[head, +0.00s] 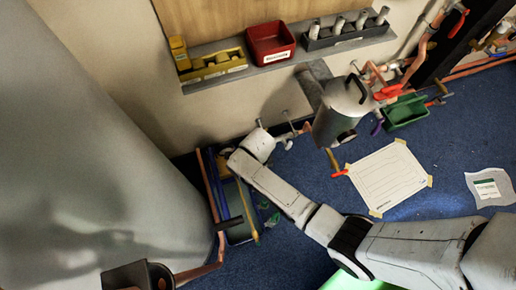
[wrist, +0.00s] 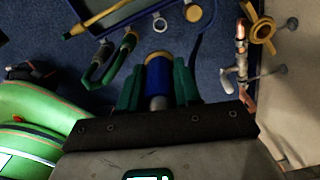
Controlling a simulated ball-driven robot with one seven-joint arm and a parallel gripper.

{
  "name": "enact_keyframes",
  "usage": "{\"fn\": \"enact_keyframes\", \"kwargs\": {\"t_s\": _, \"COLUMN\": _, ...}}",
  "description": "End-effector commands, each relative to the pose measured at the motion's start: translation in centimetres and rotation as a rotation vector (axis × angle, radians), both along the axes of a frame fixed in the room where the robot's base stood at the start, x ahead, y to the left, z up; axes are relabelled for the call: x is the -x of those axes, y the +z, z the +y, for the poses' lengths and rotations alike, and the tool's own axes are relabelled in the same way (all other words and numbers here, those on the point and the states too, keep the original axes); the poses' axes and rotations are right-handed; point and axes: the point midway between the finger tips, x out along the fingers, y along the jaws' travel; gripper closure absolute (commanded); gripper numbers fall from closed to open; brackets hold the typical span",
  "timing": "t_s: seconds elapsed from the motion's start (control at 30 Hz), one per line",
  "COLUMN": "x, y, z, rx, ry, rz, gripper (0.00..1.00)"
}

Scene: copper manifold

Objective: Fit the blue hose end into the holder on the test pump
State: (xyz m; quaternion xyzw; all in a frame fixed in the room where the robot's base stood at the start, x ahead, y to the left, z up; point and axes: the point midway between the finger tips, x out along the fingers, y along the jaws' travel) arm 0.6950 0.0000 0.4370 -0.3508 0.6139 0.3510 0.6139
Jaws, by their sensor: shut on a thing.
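In the wrist view my gripper (wrist: 157,82) is shut on the blue hose end (wrist: 158,74), a short blue cylinder with a brass-coloured far rim and a pale lower part. Green finger pieces stand on both sides of it. In the head view my arm reaches left to the copper pipework, and its fingers and the hose end are hidden behind its own links.
Dark green loops (wrist: 108,60) lie left. A grey canister (head: 340,112), green bin (head: 405,111) and paper sheet (head: 389,179) are on or above the blue floor.

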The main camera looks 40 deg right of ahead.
Motion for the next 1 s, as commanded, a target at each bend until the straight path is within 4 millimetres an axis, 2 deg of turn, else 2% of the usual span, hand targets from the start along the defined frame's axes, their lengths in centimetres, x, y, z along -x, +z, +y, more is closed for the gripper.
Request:
{"fn": "enact_keyframes", "kwargs": {"t_s": 0.03, "x": 0.0, "y": -0.8, "z": 0.0, "rx": 0.0, "ry": 0.0, "rz": 0.0, "gripper": 1.0}}
{"fn": "enact_keyframes", "kwargs": {"t_s": 1.0, "x": 0.0, "y": -9.6, "z": 0.0, "rx": 0.0, "ry": 0.001, "rz": 0.0, "gripper": 1.0}}
